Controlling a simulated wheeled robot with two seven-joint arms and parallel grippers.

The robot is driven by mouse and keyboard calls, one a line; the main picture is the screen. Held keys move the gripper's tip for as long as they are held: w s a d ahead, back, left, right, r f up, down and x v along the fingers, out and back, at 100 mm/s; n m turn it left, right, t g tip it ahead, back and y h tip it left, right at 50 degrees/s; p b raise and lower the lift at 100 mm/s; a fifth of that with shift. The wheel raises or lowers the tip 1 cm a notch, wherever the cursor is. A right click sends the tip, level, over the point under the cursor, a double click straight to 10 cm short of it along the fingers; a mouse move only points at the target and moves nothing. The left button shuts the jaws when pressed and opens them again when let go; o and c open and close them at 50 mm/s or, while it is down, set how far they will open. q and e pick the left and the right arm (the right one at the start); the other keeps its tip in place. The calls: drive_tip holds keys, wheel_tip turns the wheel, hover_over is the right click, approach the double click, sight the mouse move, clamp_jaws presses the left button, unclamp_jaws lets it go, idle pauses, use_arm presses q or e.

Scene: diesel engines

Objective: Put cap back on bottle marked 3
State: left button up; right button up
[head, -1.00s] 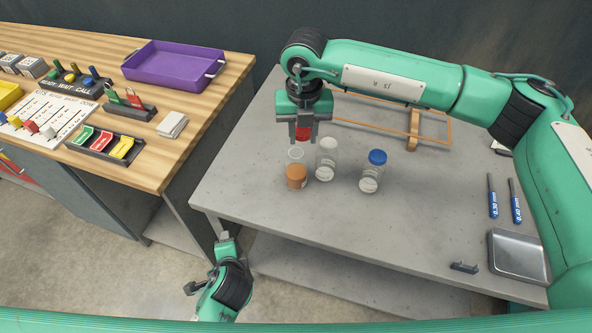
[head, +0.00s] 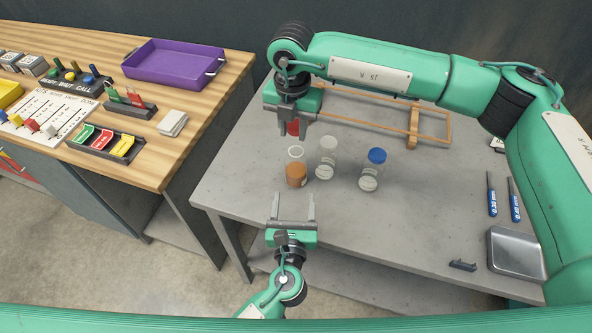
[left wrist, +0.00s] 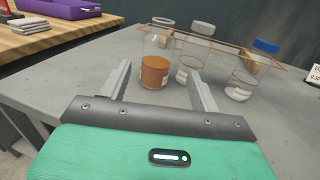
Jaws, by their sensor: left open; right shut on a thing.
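Three clear bottles stand upright on the grey table. The left bottle (head: 297,174) has an orange-brown lower part and an open top. The middle bottle (head: 326,162) has a white or clear cap, and the right bottle (head: 371,170) a blue cap. I cannot read any number on their labels. My right gripper (head: 291,127) is shut on a red cap (head: 292,128), held above and slightly behind the left bottle. My left gripper (head: 292,208) is open and empty in front of the left bottle; in the left wrist view its fingers (left wrist: 160,82) point toward this bottle (left wrist: 155,70).
A wooden frame (head: 413,127) lies behind the bottles. Two blue-handled tools (head: 503,203), a metal tray (head: 516,251) and a small dark bracket (head: 462,265) lie at the right. A wooden bench at left holds a purple tray (head: 173,66). The table's front middle is clear.

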sight(296, 171)
use_arm(q)
drive_tip(key=w, duration=1.2)
drive_tip(key=shift+d, duration=0.25)
use_arm(e)
clamp_jaws()
use_arm(q)
drive_tip(key=c, duration=1.2)
drive_tip(key=shift+o, duration=0.2)
use_arm(e)
drive_tip(key=s+a+r, duration=0.4)
drive_tip(key=a+r, duration=0.3)
drive_tip(key=a, duration=0.3)
drive_tip(key=s+a+r, duration=0.3)
drive_tip(key=a+r, duration=0.4)
drive_tip(key=a, duration=0.3)
drive_tip(key=shift+s+h, duration=0.35)
drive_tip(key=shift+h, duration=0.05)
drive_tip(key=shift+r, duration=0.1)
